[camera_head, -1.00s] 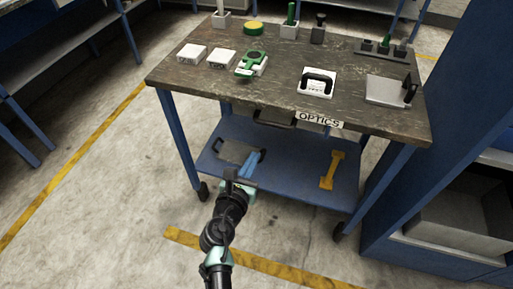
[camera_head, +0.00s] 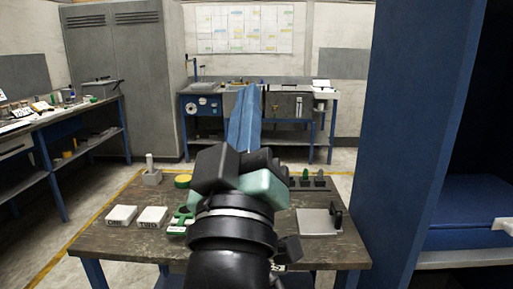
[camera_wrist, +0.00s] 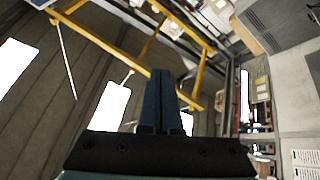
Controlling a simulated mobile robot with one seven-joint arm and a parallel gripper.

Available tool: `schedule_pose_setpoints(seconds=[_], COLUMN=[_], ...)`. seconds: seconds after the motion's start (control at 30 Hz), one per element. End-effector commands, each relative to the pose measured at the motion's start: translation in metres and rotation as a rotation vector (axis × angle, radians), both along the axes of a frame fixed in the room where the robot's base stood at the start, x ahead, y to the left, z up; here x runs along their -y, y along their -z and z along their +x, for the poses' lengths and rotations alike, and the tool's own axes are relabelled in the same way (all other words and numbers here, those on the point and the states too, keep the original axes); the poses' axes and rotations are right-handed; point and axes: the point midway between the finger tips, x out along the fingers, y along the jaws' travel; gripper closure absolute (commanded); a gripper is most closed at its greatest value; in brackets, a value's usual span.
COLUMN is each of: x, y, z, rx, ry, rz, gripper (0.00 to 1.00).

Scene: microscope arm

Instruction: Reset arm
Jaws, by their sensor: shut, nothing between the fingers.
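My gripper (camera_head: 243,118) is raised in front of my body camera, with its blue fingers pointing up. The fingers are together and empty. In the wrist view the gripper (camera_wrist: 162,75) also shows shut, facing the ceiling. The dark-topped optics table (camera_head: 120,240) stands beyond and below my arm. My arm hides the middle of the table and part of a green device (camera_head: 180,220) on it. No microscope can be made out.
White boxes marked ONE (camera_head: 121,214) and TWO (camera_head: 153,215) stand on the table's left. A grey plate (camera_head: 316,222) lies at its right. A tall blue cabinet (camera_head: 410,130) stands close on the right. The wrist view shows yellow overhead beams (camera_wrist: 120,40).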

Motion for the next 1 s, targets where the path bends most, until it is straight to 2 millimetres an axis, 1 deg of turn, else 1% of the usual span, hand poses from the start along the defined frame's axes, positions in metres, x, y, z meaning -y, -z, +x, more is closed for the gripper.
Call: schedule_pose_setpoints(seconds=[0.03, 0.07, 0.1, 0.17, 0.2, 0.23, 0.4, 0.5, 0.6, 0.73, 1.0], x=[0.005, 0.008, 0.010, 0.012, 0.012, 0.011, 0.011, 0.011, 0.010, 0.010, 0.010], y=[-0.030, -0.044, -0.061, -0.085, -0.102, -0.118, -0.168, -0.194, -0.213, -0.225, -0.227], z=[-0.027, -0.042, -0.062, -0.094, -0.110, -0.103, -0.100, -0.100, -0.099, -0.099, -0.099], rx=[0.082, 0.125, 0.177, 0.254, 0.289, 0.271, 0.265, 0.264, 0.263, 0.262, 0.262], ry=[-0.088, -0.145, -0.225, -0.350, -0.420, -0.407, -0.400, -0.400, -0.399, -0.398, -0.398], rz=[0.112, 0.177, 0.255, 0.361, 0.413, 0.406, 0.401, 0.400, 0.400, 0.399, 0.399], gripper=[1.00, 1.00, 1.00, 1.00, 1.00, 1.00, 1.00, 1.00, 1.00, 1.00, 1.00])
